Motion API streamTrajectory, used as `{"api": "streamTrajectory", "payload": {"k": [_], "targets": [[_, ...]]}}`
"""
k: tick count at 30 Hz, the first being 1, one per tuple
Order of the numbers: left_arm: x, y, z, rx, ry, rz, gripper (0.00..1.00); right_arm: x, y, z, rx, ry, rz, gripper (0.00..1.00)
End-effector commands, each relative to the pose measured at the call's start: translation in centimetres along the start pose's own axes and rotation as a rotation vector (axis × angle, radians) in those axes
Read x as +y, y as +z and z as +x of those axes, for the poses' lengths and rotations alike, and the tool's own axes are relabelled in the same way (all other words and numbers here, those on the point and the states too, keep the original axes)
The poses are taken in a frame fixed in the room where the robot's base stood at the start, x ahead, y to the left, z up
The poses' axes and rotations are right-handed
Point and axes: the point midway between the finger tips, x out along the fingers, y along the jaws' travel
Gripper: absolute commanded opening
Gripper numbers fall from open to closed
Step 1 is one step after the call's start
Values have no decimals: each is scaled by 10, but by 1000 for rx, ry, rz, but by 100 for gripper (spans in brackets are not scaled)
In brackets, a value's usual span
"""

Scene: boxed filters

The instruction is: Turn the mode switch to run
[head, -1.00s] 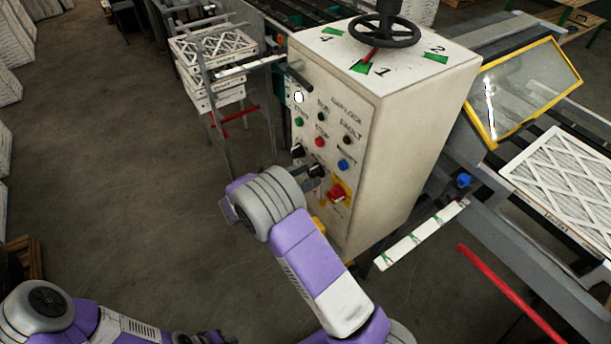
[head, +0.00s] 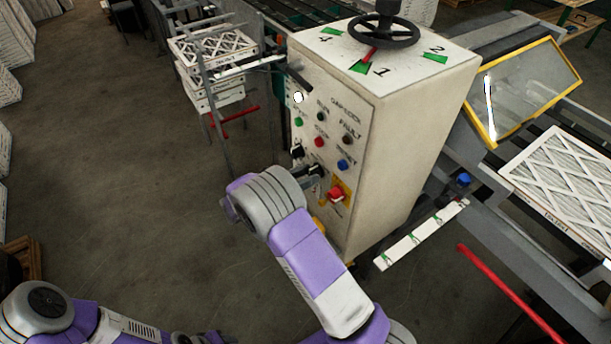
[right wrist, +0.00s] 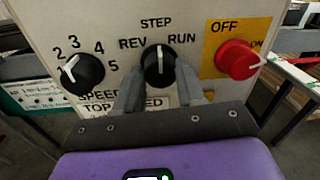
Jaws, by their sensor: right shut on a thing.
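The mode switch (right wrist: 159,67) is a round black knob with a white pointer line on the cream control panel. In the right wrist view its pointer stands nearly straight up at STEP, between the REV and RUN labels. My right gripper (right wrist: 160,92) has one finger on each side of the knob and is shut on it. In the head view the right gripper (head: 313,173) is at the lower part of the panel, and its fingers largely hide the knob there. My left arm shows at the bottom left, but its gripper is outside the view.
A black speed knob (right wrist: 82,73) sits left of the mode switch, and a red OFF/ON knob (right wrist: 238,60) sits right. Coloured push buttons line the cabinet (head: 420,140) above. A handwheel (head: 384,30) tops it. A conveyor with a boxed filter (head: 565,180) lies right.

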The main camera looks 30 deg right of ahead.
Motion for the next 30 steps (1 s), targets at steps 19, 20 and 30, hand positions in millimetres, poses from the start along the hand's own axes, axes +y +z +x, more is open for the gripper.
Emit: {"api": "streamTrajectory", "payload": {"k": [19, 20, 30], "targets": [[-4, 0, 11, 0, 0, 0, 51, 0, -1, -1, 31, 4, 481, 8], [-4, 0, 12, 0, 0, 0, 51, 0, -1, -1, 33, 4, 504, 8], [-7, -1, 18, 0, 0, 0, 51, -1, -1, -1, 45, 6, 694, 8]]}}
